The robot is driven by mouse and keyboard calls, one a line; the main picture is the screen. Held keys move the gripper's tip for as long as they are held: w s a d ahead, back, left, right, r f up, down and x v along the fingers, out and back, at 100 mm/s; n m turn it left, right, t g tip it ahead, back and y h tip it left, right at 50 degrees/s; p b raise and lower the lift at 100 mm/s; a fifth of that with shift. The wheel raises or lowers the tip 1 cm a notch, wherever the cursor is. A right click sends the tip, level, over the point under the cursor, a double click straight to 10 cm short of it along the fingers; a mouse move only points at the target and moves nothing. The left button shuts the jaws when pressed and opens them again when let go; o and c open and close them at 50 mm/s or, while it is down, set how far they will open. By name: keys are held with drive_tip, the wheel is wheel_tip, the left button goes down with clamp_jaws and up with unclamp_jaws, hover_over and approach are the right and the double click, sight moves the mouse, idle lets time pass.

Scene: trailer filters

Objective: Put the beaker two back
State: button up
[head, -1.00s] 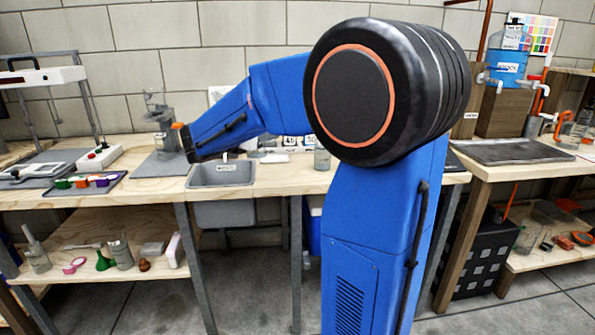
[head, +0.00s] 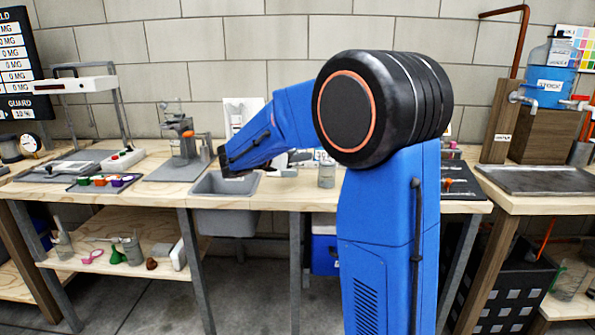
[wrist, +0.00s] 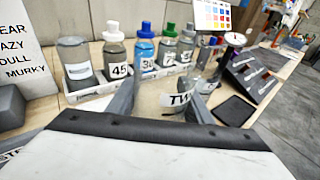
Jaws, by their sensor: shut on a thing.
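The beaker (wrist: 178,99) is clear glass with a white label reading "TW", the rest cut off by a finger. It shows in the wrist view between the two grey fingers of my gripper (wrist: 165,100), which is shut on it. In the head view my gripper (head: 226,163) is a dark end near the back of the grey sink (head: 225,188). The beaker cannot be made out there.
In the wrist view, numbered bottles (wrist: 116,55) stand in a white rack, with a glass jar (wrist: 75,58) at its left end. A dark labelled panel (wrist: 248,72) lies right. In the head view, a metal stand (head: 185,140) is left of the sink and a glass jar (head: 326,172) right.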

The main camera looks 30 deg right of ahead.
drive_tip(key=shift+f, duration=2.25)
drive_tip(key=shift+f, duration=0.1)
drive_tip(key=o, duration=1.3)
